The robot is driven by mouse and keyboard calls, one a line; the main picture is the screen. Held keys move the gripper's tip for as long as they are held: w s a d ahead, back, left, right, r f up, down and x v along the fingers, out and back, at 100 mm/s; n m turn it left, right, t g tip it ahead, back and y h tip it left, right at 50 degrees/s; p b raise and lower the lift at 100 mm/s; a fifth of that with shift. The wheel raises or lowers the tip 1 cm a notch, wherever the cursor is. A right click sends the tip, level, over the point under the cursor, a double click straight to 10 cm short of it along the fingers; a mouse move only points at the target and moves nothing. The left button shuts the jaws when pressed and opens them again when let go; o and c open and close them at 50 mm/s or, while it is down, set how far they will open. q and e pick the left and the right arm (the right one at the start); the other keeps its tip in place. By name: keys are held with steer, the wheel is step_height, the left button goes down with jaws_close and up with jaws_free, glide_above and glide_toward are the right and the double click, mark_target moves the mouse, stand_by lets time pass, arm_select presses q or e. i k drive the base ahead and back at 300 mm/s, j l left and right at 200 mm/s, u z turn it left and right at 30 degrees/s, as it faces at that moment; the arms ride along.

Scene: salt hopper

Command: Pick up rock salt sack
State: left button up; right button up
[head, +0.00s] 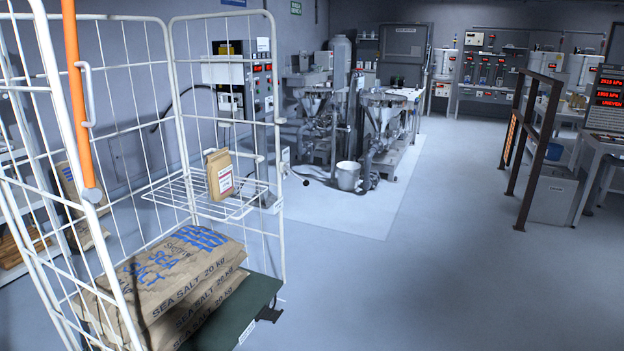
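Large brown paper sacks (165,275) lie stacked on the green base of a white wire roll cage at the left. Their printing reads SEA SALT 20 KG in dark letters, with large blue lettering on top. A small upright brown bag (219,175) with a white and red label stands on a wire shelf inside the cage; its label is too small to read. More brown sacks (72,190) show behind the cage mesh at the far left, partly hidden. I cannot read the words rock salt on any sack. Neither gripper is in view.
The cage (281,150) has mesh sides and an orange upright bar (77,95); its green base (262,293) juts out at the front. Machines (335,110) and a white bucket (348,175) stand behind. A dark frame (530,150) stands at right. The floor between is clear.

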mark_target(220, 170)
steer(key=i, duration=1.5)
steer(key=i+u, duration=0.25)
steer(key=i, duration=0.2)
steer(key=i+l+u, duration=0.25)
steer(key=i, duration=0.15)
steer(key=i+l+u, duration=0.25)
steer(key=i, duration=0.2)
